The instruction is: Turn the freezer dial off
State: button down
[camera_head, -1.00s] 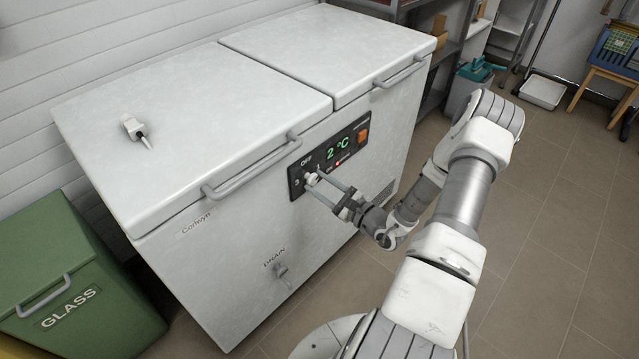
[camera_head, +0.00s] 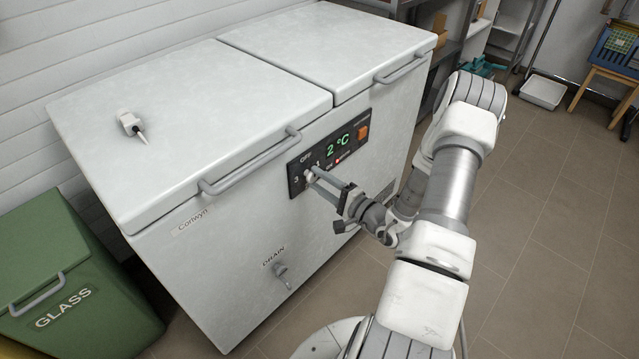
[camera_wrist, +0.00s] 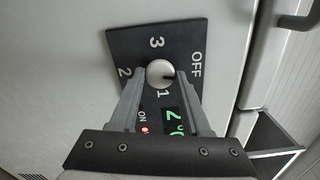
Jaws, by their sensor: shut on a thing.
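The white freezer (camera_head: 200,245) has a black control panel (camera_head: 294,190) on its front. The small pale round dial (camera_head: 309,178) sits at the panel's left end. In the wrist view the dial (camera_wrist: 159,72) lies among the labels OFF, 1, 2 and 3, with a dark mark on its right side, towards OFF. My gripper (camera_head: 313,174) is shut on the dial, one finger on each side; its fingers also show in the wrist view (camera_wrist: 160,76). The display (camera_head: 338,142) reads 2 °C and a red light beside ON is lit.
An orange switch (camera_head: 363,132) is at the panel's right end. Lid handles (camera_head: 250,165) stick out above the panel. A drain tap (camera_head: 281,272) is low on the front. A green GLASS bin (camera_head: 75,270) stands at left.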

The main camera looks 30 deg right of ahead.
jog(key=shift+d+f+n+b, duration=0.1)
jog(key=shift+n+b, duration=0.35)
jog(key=shift+n, duration=0.55)
jog(key=shift+c, duration=2)
grip_release()
jog(key=p+v, duration=0.3)
jog(key=v, duration=1.4)
jog(key=shift+s, duration=0.25)
jog(key=shift+r, duration=0.25)
